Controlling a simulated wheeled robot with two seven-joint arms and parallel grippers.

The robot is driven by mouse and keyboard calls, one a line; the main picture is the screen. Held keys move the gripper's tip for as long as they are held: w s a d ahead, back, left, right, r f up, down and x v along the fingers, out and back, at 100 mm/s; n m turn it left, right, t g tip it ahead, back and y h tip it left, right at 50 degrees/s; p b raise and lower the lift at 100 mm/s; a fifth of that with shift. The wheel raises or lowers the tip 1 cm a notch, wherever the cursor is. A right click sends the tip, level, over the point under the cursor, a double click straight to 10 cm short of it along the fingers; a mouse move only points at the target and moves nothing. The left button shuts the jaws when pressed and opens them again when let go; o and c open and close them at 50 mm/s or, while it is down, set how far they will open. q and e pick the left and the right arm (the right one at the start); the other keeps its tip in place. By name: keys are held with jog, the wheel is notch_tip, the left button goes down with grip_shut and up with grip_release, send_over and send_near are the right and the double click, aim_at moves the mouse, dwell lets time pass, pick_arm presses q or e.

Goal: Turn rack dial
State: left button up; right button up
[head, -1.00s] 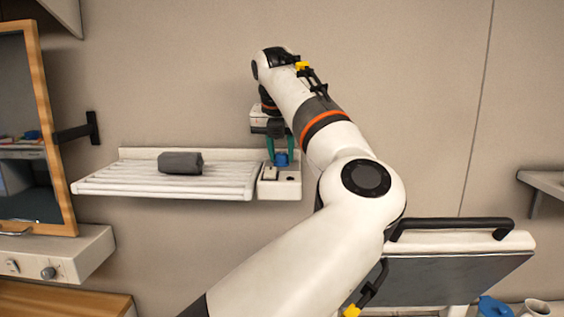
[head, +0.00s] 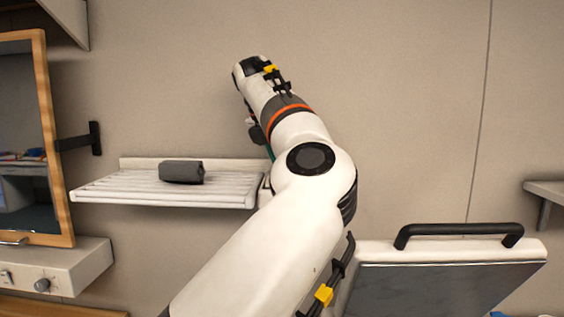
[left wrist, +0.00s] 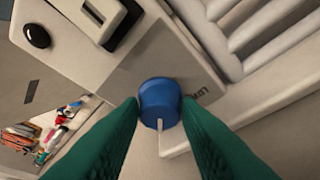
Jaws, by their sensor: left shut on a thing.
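The blue rack dial (left wrist: 158,92) sits on a grey panel of the white control box (left wrist: 195,45) in the left wrist view. A pale pointer mark shows at its lower edge. The green fingers of my left gripper (left wrist: 160,108) are on either side of the dial, shut on it. In the head view my left arm hides the dial and most of the box; only a sliver of a green finger (head: 270,152) shows. The box adjoins the white slatted rack (head: 125,190) on the wall. My right gripper is not in view.
A rolled grey towel (head: 181,172) lies on the rack. A wood-framed mirror (head: 50,140) hangs at left above a white unit (head: 75,265). A panel with a black handle (head: 460,232) stands at lower right.

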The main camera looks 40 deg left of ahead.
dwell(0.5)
pick_arm(q)
jog(key=o, duration=1)
jog(key=shift+c, duration=0.2)
jog(key=v, duration=1.2)
jog(key=shift+p, duration=0.35)
